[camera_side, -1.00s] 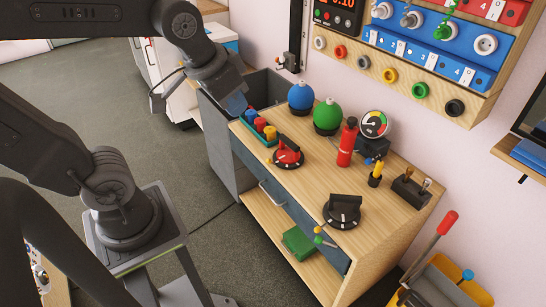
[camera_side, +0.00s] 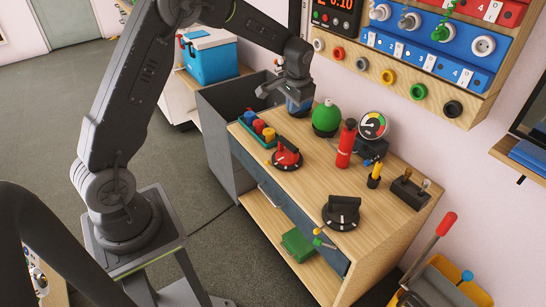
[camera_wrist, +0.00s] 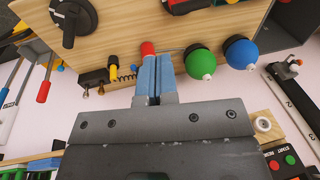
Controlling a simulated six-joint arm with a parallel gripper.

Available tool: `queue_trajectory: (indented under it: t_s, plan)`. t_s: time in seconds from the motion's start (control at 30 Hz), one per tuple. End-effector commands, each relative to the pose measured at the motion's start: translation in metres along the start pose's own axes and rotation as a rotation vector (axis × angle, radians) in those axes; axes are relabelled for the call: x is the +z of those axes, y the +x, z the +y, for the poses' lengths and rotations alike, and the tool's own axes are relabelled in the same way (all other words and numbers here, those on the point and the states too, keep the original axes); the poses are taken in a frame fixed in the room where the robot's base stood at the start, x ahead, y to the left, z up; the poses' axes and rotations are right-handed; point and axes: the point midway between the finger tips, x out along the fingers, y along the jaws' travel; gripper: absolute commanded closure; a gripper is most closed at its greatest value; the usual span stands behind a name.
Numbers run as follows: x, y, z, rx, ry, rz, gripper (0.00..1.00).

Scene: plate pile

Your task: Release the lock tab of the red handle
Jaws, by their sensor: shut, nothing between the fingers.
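The red handle (camera_side: 286,154) is a rotary knob on a dark round base on the wooden worktop, in the middle of the side view. In the wrist view only part of the red handle (camera_wrist: 187,4) shows at the top edge. Its lock tab is too small to make out. My gripper (camera_side: 297,112) is above the back of the worktop, in front of the blue ball and apart from the red handle. Its blue fingers are pressed together and empty in the wrist view (camera_wrist: 152,78).
A green ball (camera_side: 326,117), a red cylinder (camera_side: 346,144) and a gauge (camera_side: 373,125) stand right of my gripper. A black rotary handle (camera_side: 342,211) is nearer the front. A green tray (camera_side: 251,132) with coloured pieces lies left of the red handle.

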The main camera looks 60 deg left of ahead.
Motion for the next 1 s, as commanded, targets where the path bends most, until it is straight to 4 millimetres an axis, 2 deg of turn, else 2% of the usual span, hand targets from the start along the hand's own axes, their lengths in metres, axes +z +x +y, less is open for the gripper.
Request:
queue_trajectory:
  t_s: [0.03, 0.2, 0.3, 0.43, 0.6, 1.0]
  plan:
    - [-0.005, 0.023, -0.005, -0.003, 0.001, -0.024, 1.00]
    - [-0.015, 0.088, -0.019, -0.014, 0.006, -0.079, 1.00]
    - [-0.017, 0.120, -0.025, -0.018, 0.009, -0.105, 1.00]
    - [-0.016, 0.149, -0.030, -0.022, 0.013, -0.127, 1.00]
    - [-0.015, 0.164, -0.032, -0.025, 0.015, -0.139, 1.00]
    - [-0.015, 0.168, -0.032, -0.024, 0.015, -0.140, 1.00]
